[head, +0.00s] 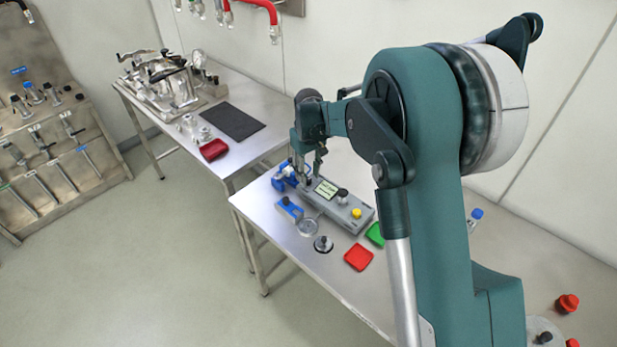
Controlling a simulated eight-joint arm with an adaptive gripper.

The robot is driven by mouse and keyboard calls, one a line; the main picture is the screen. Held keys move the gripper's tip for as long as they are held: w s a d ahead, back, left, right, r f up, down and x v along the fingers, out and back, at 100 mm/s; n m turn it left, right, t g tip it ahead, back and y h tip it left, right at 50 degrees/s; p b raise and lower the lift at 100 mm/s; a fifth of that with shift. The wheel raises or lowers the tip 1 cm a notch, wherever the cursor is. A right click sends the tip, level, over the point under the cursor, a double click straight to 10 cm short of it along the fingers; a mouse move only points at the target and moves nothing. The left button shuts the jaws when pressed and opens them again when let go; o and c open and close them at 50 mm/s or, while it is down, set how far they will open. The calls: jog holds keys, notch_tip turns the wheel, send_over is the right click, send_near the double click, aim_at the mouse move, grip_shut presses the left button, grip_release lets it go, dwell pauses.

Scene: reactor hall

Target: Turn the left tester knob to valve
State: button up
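The tester (350,219) is a long grey box on the near metal table. It has a light screen (327,189), a black knob (343,195) right of the screen and a yellow button (356,213) near its right end. My gripper (309,174) points down over the left end of the tester, left of the screen. The left knob is not clearly seen; the gripper covers that end. The fingers are small and partly overlapped, so I cannot tell whether they are open or touch anything.
A blue device (284,178) stands at the tester's left end. A blue clamp-like part (289,208), a glass dish (308,227), a black-knobbed disc (323,244), a red tray (358,257) and a green tray (375,234) lie close by. A second table (245,92) stands behind.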

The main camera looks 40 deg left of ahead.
jog(key=shift+f, duration=0.9)
jog(key=shift+c, duration=0.6)
jog(key=c, duration=0.8)
jog(key=shift+o, duration=0.2)
